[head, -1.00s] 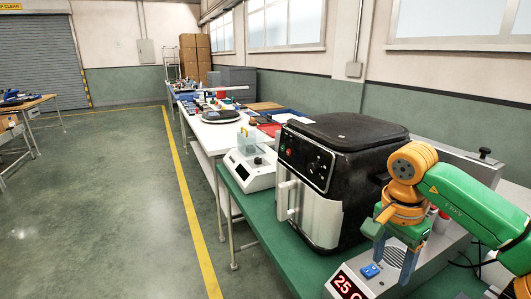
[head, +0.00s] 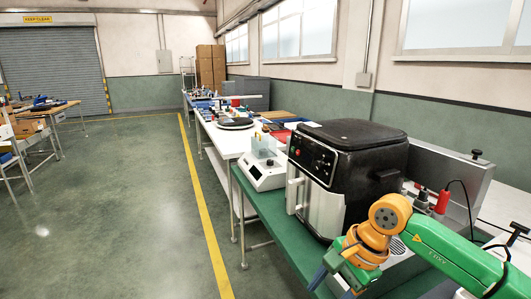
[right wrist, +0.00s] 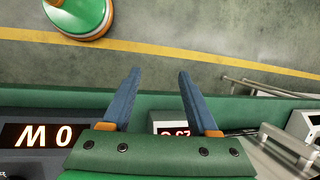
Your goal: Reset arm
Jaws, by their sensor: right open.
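My right gripper (head: 335,282) is at the bottom of the head view, low beside the green bench's front edge, with its fingers partly cut off by the frame. In the right wrist view the right gripper (right wrist: 159,72) shows two blue fingers spread apart with nothing between them. The right arm comes in from the right, green with orange joints. My left gripper is not in view in either picture.
A black and silver air fryer (head: 352,145) stands on the green bench (head: 258,212) close to the right arm. A white device (head: 262,176) stands left of it.

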